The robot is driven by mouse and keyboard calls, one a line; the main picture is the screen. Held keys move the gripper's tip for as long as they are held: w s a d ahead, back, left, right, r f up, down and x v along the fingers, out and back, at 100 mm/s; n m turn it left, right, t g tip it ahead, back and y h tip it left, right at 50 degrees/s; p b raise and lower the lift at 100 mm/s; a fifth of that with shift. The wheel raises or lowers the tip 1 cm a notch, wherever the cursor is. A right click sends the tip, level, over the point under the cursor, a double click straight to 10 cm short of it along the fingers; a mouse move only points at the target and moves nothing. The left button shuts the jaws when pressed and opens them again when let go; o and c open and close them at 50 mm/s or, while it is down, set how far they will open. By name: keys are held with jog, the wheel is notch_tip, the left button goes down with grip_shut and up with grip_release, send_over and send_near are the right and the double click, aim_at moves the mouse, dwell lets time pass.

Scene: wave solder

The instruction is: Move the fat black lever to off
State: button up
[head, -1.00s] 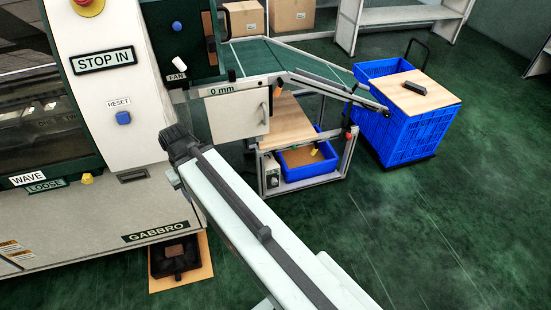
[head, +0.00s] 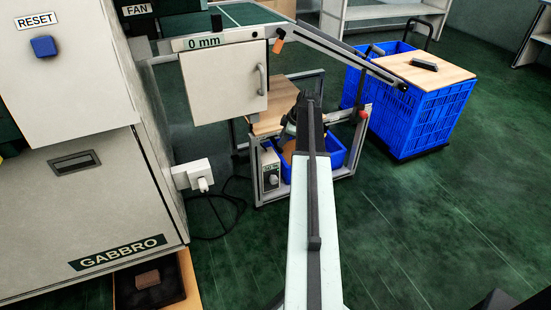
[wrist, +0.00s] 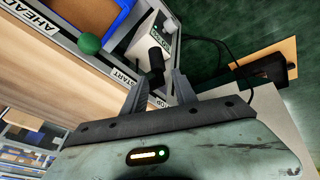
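A thick black lever (wrist: 155,58) shows in the wrist view beside a pale box with a small green light. It lies just beyond my fingertips, roughly between them; I cannot tell whether they touch it. My gripper (wrist: 160,85) is open, with its two grey fingers apart and nothing visible held. In the head view my arm reaches over the low stand, and its own end hides most of the gripper. A grey control box (head: 271,172) with a dark knob stands at the stand's left. No off label is readable.
The wrist view shows a green ball knob (wrist: 89,43), an AHEAD label (wrist: 33,22) and a START label (wrist: 122,77). In the head view, a hanging 0 mm cabinet (head: 222,85) is left of my arm. A blue crate (head: 430,118) stands right.

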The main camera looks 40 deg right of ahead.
aim_at(276, 145)
jog(key=b+x, duration=0.4)
jog(key=x, duration=0.1)
jog(key=b+x, duration=0.3)
jog(key=shift+s+d, duration=0.1)
jog(key=shift+d, duration=0.2)
jog(key=shift+r, duration=0.1)
grip_shut()
